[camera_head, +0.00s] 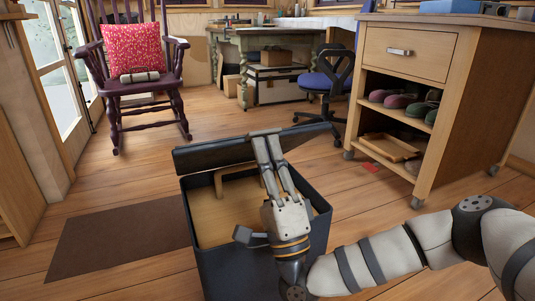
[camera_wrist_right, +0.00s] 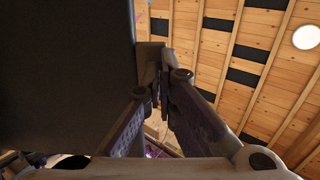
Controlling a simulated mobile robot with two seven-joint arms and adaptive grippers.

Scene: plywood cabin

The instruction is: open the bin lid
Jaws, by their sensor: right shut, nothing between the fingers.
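The dark bin (camera_head: 255,270) stands on the floor at the lower middle of the head view, with its top open. Its lid (camera_head: 215,153) is raised along the far side and tilted up. Light brown content or lining shows inside the bin, partly hidden by my arm. My right gripper (camera_head: 265,133) reaches across the bin, its fingertips at the lid's upper edge; I cannot tell whether they touch. In the wrist view the fingers (camera_wrist_right: 162,75) are shut and empty, close beside a large dark panel (camera_wrist_right: 65,70), which looks like the lid. My left gripper is not in view.
A brown mat (camera_head: 120,243) lies left of the bin. A wooden cabinet (camera_head: 450,115) on wheels with shoes stands to the right. A purple rocking chair (camera_head: 145,85) and a blue office chair (camera_head: 325,82) stand behind. The floor between them is mostly clear.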

